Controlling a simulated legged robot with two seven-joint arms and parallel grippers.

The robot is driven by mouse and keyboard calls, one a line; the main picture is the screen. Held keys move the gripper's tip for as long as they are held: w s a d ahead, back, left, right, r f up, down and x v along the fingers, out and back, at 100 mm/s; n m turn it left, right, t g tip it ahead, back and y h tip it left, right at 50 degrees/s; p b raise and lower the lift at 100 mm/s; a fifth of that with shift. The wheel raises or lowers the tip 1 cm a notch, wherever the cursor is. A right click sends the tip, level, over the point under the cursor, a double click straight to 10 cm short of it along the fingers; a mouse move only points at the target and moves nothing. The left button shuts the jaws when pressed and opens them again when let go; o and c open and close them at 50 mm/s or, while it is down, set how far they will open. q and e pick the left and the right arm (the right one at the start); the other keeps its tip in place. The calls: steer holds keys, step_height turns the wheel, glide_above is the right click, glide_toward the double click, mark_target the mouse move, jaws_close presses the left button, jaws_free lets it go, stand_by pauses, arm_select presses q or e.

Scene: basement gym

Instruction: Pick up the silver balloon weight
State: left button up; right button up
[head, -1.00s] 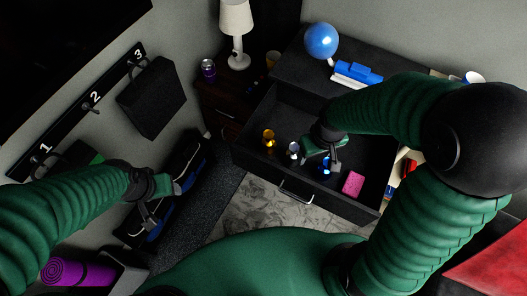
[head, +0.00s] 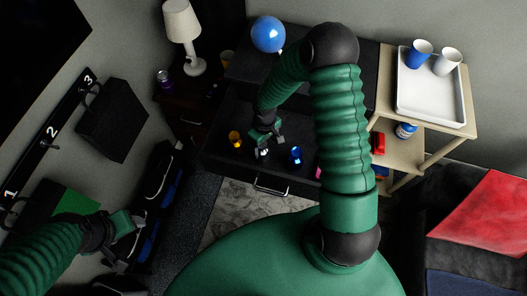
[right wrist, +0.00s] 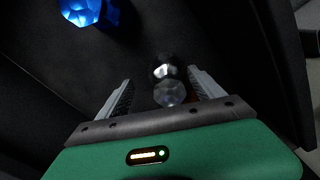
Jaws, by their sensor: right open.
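The silver balloon weight (head: 263,153) stands in the open dark drawer, between a gold weight (head: 235,139) and a blue weight (head: 296,155). In the head view my right gripper (head: 268,142) is just above it and partly covers it. In the right wrist view the silver weight (right wrist: 167,84) lies between the two open fingers, nearer the right one; I cannot tell whether it touches. The blue weight (right wrist: 84,10) is at the top left there. My left gripper (head: 126,235) is open and empty, away from the drawer at the lower left.
The drawer's front panel with its handle (head: 271,190) and its side walls bound the space around my right gripper. A shelf unit with a white tray (head: 430,108) and cups stands at the right. Bags hang at the left.

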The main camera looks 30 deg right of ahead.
mark_target(261, 150)
steer(key=f, duration=0.1)
steer(key=a+f, duration=0.1)
steer(key=shift+f, duration=0.35)
steer(key=shift+a, duration=0.4)
steer(key=shift+c, duration=1.3)
steer(key=shift+d+f, duration=0.1)
steer(key=shift+d, duration=0.4)
steer(key=c, duration=1.2)
arm_select(q)
steer(key=shift+a+f, duration=0.2)
steer(key=shift+a, duration=0.5)
arm_select(e)
steer(key=shift+a, duration=0.3)
steer(key=shift+c, duration=0.8)
